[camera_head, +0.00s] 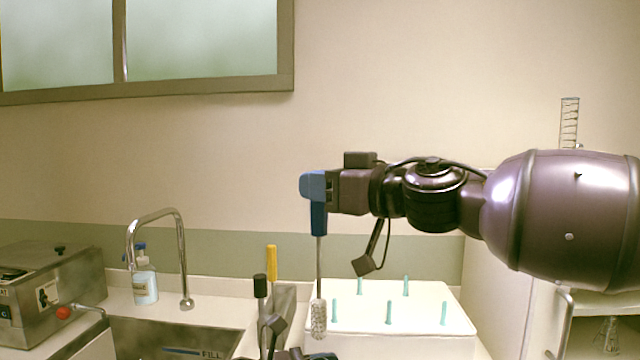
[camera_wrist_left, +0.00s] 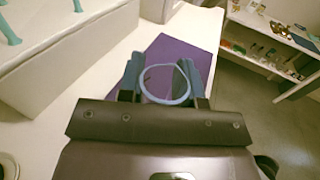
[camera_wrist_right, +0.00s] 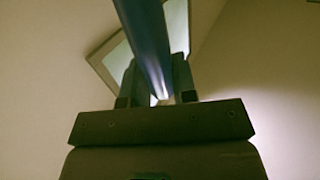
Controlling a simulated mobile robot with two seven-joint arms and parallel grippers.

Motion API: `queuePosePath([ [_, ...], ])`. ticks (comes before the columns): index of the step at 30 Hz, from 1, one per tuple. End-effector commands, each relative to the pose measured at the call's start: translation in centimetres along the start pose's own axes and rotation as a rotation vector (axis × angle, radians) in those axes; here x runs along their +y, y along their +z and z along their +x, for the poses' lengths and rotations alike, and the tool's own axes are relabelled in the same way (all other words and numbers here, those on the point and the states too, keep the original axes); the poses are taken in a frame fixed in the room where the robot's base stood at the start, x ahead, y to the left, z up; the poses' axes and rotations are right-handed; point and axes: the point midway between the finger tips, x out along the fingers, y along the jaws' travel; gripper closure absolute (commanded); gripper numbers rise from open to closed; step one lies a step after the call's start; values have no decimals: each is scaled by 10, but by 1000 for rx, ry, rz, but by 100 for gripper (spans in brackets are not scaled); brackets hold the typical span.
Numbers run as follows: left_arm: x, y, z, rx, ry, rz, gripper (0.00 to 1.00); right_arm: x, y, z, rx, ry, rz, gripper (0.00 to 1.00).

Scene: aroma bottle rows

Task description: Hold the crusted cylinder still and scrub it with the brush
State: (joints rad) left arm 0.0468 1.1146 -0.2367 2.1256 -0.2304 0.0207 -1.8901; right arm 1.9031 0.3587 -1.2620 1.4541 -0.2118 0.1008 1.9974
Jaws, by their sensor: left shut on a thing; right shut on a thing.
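The brush has a blue handle (camera_head: 318,220), a thin metal stem and a pale bristle head (camera_head: 318,318) pointing down. My right gripper (camera_head: 316,187) is shut on the handle, which also crosses the right wrist view (camera_wrist_right: 148,45). The brush hangs upright in front of the white peg rack. In the left wrist view my left gripper (camera_wrist_left: 165,82) is shut on a round, clear cylinder, seen from its open end with a bluish rim (camera_wrist_left: 165,102). Its crust cannot be made out. In the head view only dark parts of my left arm show at the bottom edge; the cylinder is not clearly visible there.
The white rack (camera_head: 450,322) with several teal pegs stands behind the brush. A sink (camera_head: 180,338) with a curved tap (camera_head: 183,250), a soap bottle (camera_head: 145,286) and a metal machine (camera_head: 50,290) are left. Yellow (camera_head: 272,262) and black (camera_head: 260,287) handles stand left of the brush. A purple mat (camera_wrist_left: 205,45) lies below the cylinder.

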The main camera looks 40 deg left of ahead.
Motion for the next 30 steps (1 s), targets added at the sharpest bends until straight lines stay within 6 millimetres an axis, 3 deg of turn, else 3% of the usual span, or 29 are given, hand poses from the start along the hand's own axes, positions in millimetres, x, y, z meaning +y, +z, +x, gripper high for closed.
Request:
queuePosePath([
  [15,0,0,0,0,0,0,92,0,33,0,0,1,2,100],
  [30,0,0,0,0,0,1,92,0,38,0,0,1,0,100],
])
